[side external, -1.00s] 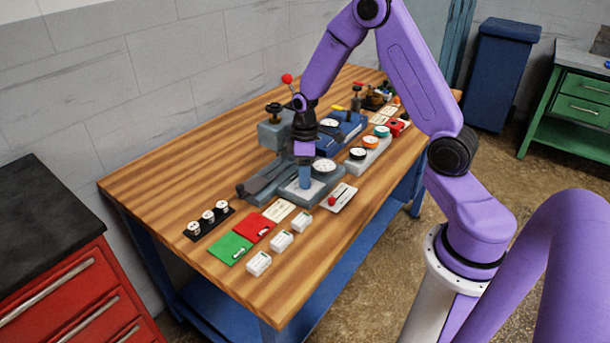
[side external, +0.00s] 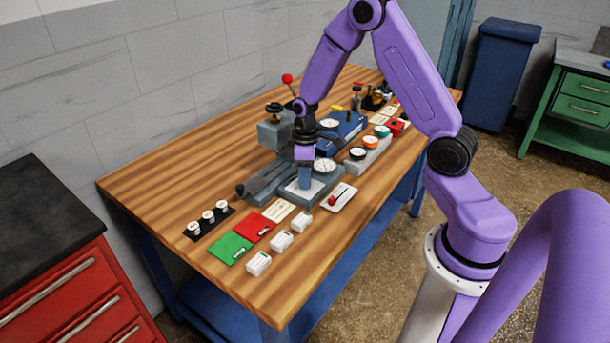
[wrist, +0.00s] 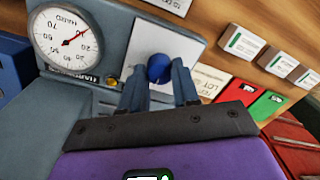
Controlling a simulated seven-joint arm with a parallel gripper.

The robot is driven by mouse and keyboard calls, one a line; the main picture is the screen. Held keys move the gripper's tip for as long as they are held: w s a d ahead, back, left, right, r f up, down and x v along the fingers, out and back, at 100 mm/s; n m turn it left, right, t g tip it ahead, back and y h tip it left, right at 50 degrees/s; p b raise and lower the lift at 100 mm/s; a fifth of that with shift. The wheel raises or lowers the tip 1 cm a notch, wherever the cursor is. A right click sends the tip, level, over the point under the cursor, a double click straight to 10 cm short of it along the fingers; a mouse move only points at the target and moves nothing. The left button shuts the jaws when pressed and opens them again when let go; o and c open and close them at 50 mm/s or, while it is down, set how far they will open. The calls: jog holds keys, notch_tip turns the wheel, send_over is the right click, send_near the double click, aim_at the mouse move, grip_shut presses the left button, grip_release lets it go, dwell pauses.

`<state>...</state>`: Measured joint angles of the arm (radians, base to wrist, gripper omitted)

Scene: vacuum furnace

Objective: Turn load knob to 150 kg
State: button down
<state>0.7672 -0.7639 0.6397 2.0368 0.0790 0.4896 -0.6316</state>
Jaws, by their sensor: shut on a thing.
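The load knob (wrist: 158,68) is a blue round knob on a white plate, seen between my fingertips in the wrist view. It belongs to the grey hardness tester (side external: 268,178) on the wooden bench. My gripper (wrist: 160,80) is shut on the knob, with a blue-grey finger on either side. In the side view my gripper (side external: 304,180) points straight down at the tester's front, and the fingers hide the knob. A round dial (wrist: 68,40) with a red needle is beside the knob. The knob's load setting cannot be read.
A blue instrument (side external: 342,128) and a grey block with several dials (side external: 366,152) stand behind. Green (side external: 230,248) and red (side external: 254,228) cards, several white blocks (side external: 280,241) and a white card with a red item (side external: 339,198) lie around the tester.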

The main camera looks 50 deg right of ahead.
jog(key=m, duration=1.1)
jog(key=shift+m+t, duration=0.3)
dwell(0.5)
jog(key=c, duration=0.8)
grip_release()
jog(key=shift+r, duration=0.1)
jog(key=r, duration=1.7)
jog(key=shift+s+d+r, duration=0.1)
jog(key=shift+s+d, duration=0.15)
jog(key=shift+d, duration=0.1)
